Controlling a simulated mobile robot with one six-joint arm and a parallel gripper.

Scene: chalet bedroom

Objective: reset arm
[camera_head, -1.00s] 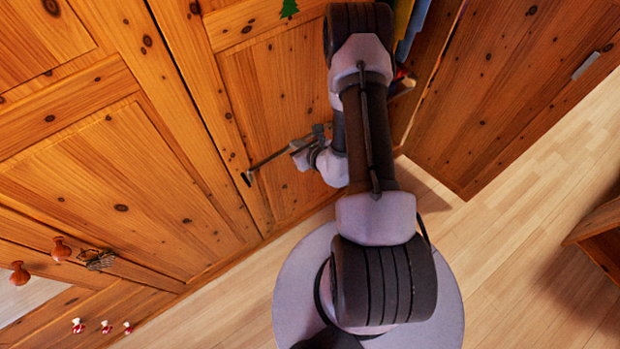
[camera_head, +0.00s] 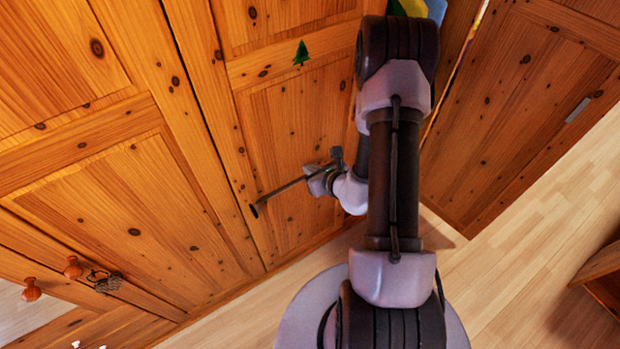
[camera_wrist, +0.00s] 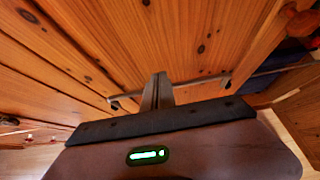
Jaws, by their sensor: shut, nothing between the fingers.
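My arm reaches up the middle of the head view and bends back to the left to my gripper (camera_head: 320,181), beside a wooden wardrobe door (camera_head: 300,120). In the wrist view, the fingers of my gripper (camera_wrist: 158,80) are together and hold nothing. A thin metal bar handle (camera_head: 280,193) on the door lies beside my gripper. The bar also shows behind the fingers in the wrist view (camera_wrist: 200,80). I cannot tell whether the fingers touch it.
Another wooden cabinet panel (camera_head: 530,110) stands to the right. Coloured items (camera_head: 415,8) show in the gap at the top. Round wooden knobs (camera_head: 73,267) are at lower left. A wooden piece (camera_head: 600,270) is at the right edge. Light plank floor (camera_head: 520,230) is clear between them.

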